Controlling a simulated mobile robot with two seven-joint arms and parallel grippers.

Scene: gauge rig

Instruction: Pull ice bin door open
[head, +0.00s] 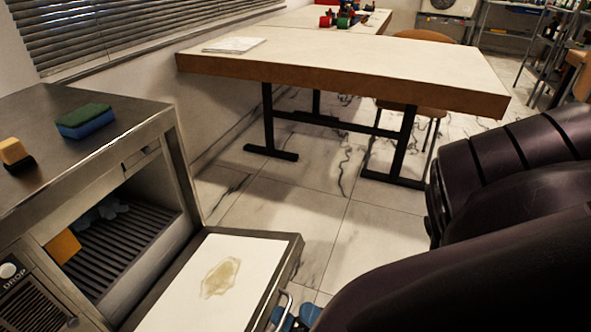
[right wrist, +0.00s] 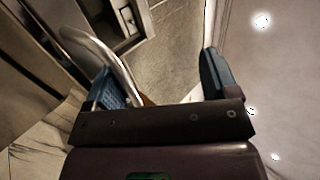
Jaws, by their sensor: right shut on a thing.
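The ice bin (head: 120,230) is a steel cabinet at the left of the head view. Its door (head: 215,280) is swung down and open, its white inner panel with a brownish stain facing up. The door's metal handle (head: 287,301) shows at its outer edge, and a pale curved bar of it (right wrist: 95,48) shows in the right wrist view. My right gripper (head: 296,317), with blue finger pads, is at the handle and shut on it; it also shows in the right wrist view (right wrist: 165,85). My left gripper is not in view.
A green-blue sponge (head: 84,121) and a yellow-black block (head: 17,155) lie on the cabinet top. Inside the bin are a dark ribbed floor and pale bluish pieces (head: 100,211). A white-topped table (head: 350,65) stands behind. Marble floor (head: 330,215) between is clear.

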